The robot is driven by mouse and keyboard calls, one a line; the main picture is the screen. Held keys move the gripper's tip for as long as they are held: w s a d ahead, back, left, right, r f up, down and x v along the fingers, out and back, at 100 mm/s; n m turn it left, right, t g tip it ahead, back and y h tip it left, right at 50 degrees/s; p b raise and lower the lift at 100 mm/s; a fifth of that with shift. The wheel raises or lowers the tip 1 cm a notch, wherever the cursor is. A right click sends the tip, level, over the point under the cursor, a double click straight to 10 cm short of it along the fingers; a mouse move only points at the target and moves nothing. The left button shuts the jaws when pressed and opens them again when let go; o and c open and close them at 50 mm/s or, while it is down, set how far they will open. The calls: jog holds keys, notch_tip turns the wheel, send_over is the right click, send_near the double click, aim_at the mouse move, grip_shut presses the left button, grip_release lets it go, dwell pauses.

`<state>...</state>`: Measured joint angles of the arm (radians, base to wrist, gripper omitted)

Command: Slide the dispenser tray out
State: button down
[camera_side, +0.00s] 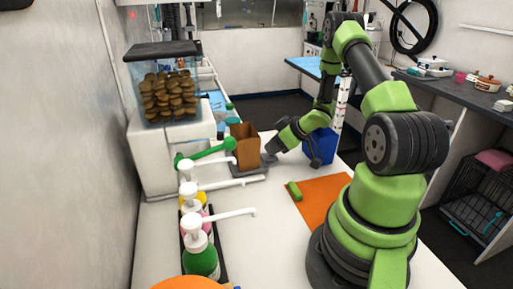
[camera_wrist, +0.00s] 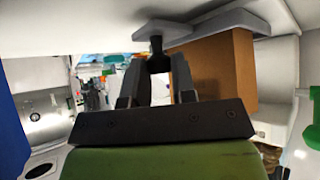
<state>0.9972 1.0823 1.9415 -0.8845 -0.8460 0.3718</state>
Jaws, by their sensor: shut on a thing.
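The dispenser (camera_side: 165,160) is a white block with a clear bin of brown treats (camera_side: 170,95) on top, at the left of the side view. The grey tray (camera_side: 247,178) lies low at its right side, with a brown box (camera_side: 246,150) standing on it. My gripper (camera_side: 270,153) is at the tray's right end. In the wrist view the gripper (camera_wrist: 157,62) has its fingers closed on a dark knob (camera_wrist: 156,45) joined to the grey tray plate (camera_wrist: 165,28). The brown box (camera_wrist: 222,68) is beside it. The tray's far end is hidden.
A green bone-shaped piece (camera_side: 207,153) is left of the box. Several pump bottles (camera_side: 198,235) stand in front. A blue box (camera_side: 321,147) is close right of my gripper. An orange mat (camera_side: 325,187) holds a green roll (camera_side: 295,190). The white counter (camera_side: 250,215) is bare between.

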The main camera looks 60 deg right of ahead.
jog(key=shift+s+d, duration=0.15)
jog(key=shift+d, duration=0.05)
jog(key=c, duration=1)
grip_release()
jog(key=shift+r, duration=0.1)
jog(key=v, duration=0.7)
jog(key=shift+s+r, duration=0.15)
jog(key=shift+s, duration=0.05)
